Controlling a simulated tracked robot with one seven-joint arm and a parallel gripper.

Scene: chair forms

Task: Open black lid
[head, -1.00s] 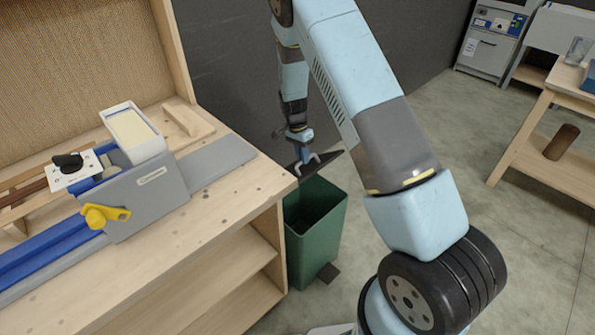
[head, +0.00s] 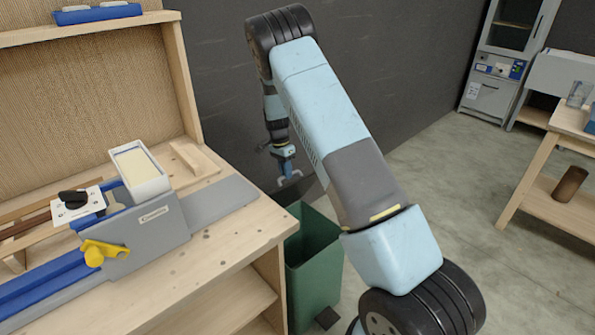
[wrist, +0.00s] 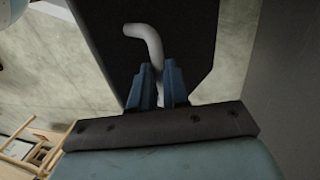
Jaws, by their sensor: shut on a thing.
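The green bin (head: 315,262) stands on the floor beside the workbench, its top open and its inside showing. My gripper (head: 290,182) is above the bin's far side, near the dark wall. In the wrist view my gripper (wrist: 158,82) is shut on the bent grey handle (wrist: 148,42) of the black lid (wrist: 195,55). The lid is a flat dark panel beyond the fingers. In the head view the lid is hard to tell from the dark wall. Whether it still touches the bin I cannot tell.
The wooden workbench (head: 235,220) with a grey and blue device (head: 150,225) stands close left of the bin. A dark wall (head: 370,70) is behind my arm. A wooden table (head: 530,175) stands at the right, with open floor between.

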